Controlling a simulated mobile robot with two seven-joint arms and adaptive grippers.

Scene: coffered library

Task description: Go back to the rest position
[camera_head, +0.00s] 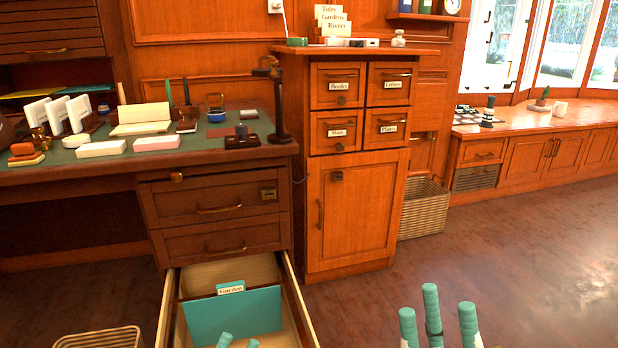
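My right gripper (436,318) points up at the bottom edge, right of centre. Its teal fingers stand apart with nothing between them, over bare floor. My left gripper (238,342) shows only as teal fingertips at the bottom edge, in front of the open desk drawer (166,314). The rest of it is cut off, so I cannot tell whether it is open or shut. A teal folder (232,314) with a tab reading "Garden" stands upright in that drawer. The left fingertips overlap the folder's lower edge in the picture; I cannot tell whether they touch it.
The open drawer juts out from the desk (220,161), which holds several stationery items. A wicker basket (100,338) stands at the bottom left. A labelled cabinet (350,205) stands right of the desk, beside another basket (424,208). The floor (510,260) at the right is clear.

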